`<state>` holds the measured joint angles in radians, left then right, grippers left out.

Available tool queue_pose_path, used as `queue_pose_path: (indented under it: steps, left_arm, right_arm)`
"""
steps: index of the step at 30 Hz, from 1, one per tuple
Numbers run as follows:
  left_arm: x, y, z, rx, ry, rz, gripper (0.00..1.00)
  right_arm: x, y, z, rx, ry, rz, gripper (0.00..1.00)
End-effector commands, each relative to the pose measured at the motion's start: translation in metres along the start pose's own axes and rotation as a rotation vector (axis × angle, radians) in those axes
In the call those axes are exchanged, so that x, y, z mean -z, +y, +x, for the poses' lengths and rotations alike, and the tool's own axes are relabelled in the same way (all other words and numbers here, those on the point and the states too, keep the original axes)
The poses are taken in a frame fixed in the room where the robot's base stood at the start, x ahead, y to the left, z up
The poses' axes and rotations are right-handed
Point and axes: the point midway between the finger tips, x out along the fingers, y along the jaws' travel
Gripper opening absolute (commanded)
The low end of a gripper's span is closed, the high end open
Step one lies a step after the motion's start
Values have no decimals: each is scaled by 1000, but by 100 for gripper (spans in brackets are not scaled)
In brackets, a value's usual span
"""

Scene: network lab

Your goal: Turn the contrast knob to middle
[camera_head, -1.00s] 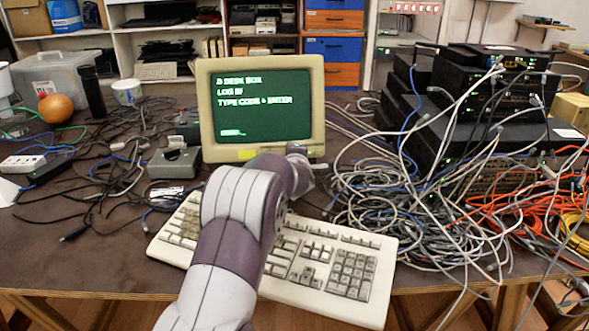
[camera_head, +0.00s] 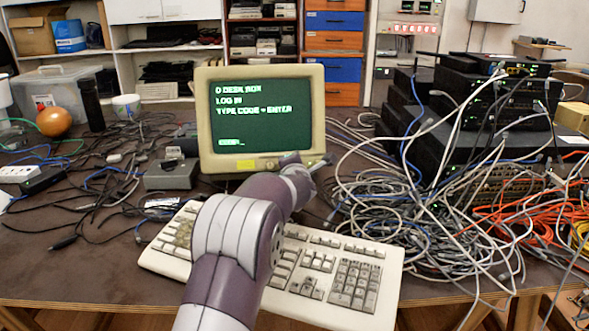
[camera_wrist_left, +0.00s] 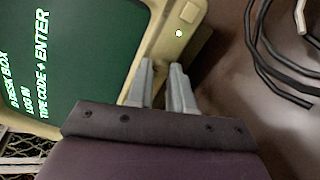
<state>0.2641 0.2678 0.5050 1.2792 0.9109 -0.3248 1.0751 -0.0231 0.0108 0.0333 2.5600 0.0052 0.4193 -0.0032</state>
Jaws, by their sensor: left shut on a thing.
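The beige monitor (camera_head: 206,125) stands on the table with green-lit text on its screen (camera_head: 258,128); it also shows in the left wrist view (camera_wrist_left: 152,22). My left gripper (camera_head: 318,167) is at the monitor's lower right front, and its arm covers that corner. In the left wrist view my two grey fingers (camera_wrist_left: 163,68) point at the bezel, close together and shut on a small control there. The contrast knob itself is hidden between or behind the fingers, so its angle cannot be read. A small tan button (camera_wrist_left: 190,12) and a lit lamp (camera_wrist_left: 179,33) sit nearby on the bezel. My right gripper is not in view.
A beige keyboard (camera_head: 345,265) lies in front of the monitor, partly under my arm. Tangled cables (camera_head: 390,200) and stacked black network boxes (camera_head: 475,135) crowd the right. A grey box (camera_head: 170,175) and dark cables lie left.

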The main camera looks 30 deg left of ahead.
Motion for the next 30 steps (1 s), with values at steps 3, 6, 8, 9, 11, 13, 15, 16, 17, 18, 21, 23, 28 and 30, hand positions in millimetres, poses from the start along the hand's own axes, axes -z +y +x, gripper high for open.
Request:
queue_pose_path:
  steps: [3,6,8,9,11,13,15,16,17,18,21,23,28,30]
  left_arm:
    - [1,-2,0,4,2,0,0]
    - [1,-2,0,4,2,1,0]
    - [1,-2,0,4,2,1,0]
    - [1,-2,0,4,2,1,34]
    - [1,-2,0,3,2,1,47]
    - [1,-1,0,3,1,1,47]
    - [1,-1,0,2,1,1,47]
    - [0,-1,0,2,1,1,47]
    - [0,-1,0,2,1,1,47]
    - [0,-1,0,2,1,1,47]
    - [0,0,-4,1,0,1,47]
    - [0,0,-12,1,0,1,47]
    - [-1,2,-55,0,-2,1,47]
    - [-1,2,-75,2,-2,2,47]
  right_arm:
    - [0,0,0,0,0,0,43]
    - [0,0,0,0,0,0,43]
    - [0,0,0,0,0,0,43]
    - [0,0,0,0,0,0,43]
    - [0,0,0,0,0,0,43]
    - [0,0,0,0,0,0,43]
    - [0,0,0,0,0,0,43]
    - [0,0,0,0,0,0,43]
    - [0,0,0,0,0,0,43]
    - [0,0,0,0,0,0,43]
    - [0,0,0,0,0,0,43]
    - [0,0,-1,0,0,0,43]
    - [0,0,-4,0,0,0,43]
    - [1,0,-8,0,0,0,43]
